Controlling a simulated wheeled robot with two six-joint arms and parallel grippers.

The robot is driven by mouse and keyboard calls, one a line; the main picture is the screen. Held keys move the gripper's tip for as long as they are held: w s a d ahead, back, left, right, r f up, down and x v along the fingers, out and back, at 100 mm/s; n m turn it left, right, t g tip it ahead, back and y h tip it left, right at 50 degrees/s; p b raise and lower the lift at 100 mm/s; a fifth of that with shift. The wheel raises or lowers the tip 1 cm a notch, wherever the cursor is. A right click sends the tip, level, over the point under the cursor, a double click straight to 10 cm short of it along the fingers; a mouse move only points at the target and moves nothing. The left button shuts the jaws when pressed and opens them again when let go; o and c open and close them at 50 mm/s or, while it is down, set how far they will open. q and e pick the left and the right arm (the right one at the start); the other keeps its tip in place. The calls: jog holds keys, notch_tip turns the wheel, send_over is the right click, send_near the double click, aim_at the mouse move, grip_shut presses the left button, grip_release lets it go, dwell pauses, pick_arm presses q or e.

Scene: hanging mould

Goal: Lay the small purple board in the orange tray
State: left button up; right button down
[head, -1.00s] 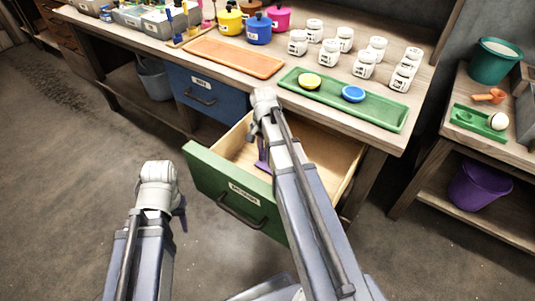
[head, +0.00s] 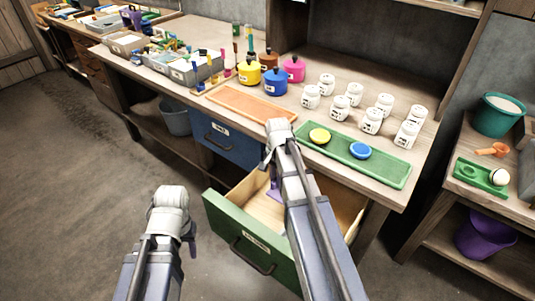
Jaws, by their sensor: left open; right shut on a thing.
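The orange tray (head: 240,104) lies flat on the workbench, left of the green tray, and looks empty. My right gripper (head: 270,168) is over the open green-fronted drawer, in front of the bench edge. It is shut on the small purple board (head: 274,191), of which only a small part shows below the wrist. My arm hides the rest, and I cannot tell how far the board is above the drawer floor. My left gripper (head: 190,238) is open, low over the floor left of the drawer, its fingers mostly hidden behind the wrist.
The green tray (head: 378,170) holds a yellow disc (head: 320,136) and a blue disc (head: 360,151). Colored pots (head: 275,82) stand behind the orange tray, white jars (head: 371,121) behind the green one. The open drawer (head: 247,240) juts out; a blue drawer (head: 228,142) is shut.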

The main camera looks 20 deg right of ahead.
notch_tip(320, 180, up, 16)
jog(key=p, duration=1.6)
jog(key=shift+r, duration=0.25)
